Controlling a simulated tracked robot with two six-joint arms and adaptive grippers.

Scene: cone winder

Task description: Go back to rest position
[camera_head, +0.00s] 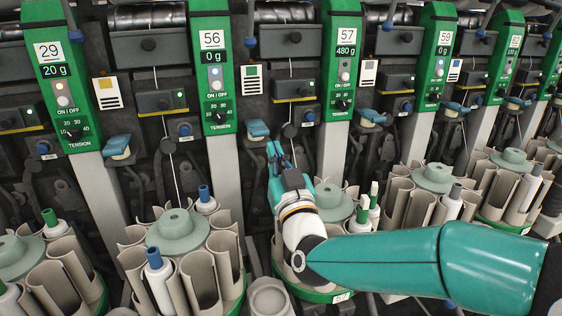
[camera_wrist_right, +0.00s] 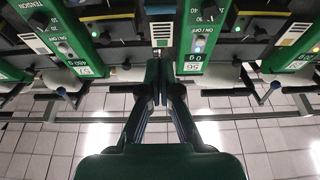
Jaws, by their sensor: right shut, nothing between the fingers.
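My right gripper (camera_head: 277,158) reaches in from the right in the head view, in front of the machine between the green panels 56 (camera_head: 213,70) and 57 (camera_head: 341,65). Its fingers are closed together and hold nothing. In the right wrist view the right gripper (camera_wrist_right: 159,95) also shows with its fingertips together, pointing at the dark machine front. My teal right forearm covers part of the carousel (camera_head: 336,200) marked 57 in the head view. My left gripper is in neither view.
Carousels with grey tubes and bobbins, such as the front left one (camera_head: 177,230), stand close below the arm. Blue-handled levers (camera_head: 258,129) stick out beside the panels. The tiled floor (camera_wrist_right: 265,145) shows open in the wrist view.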

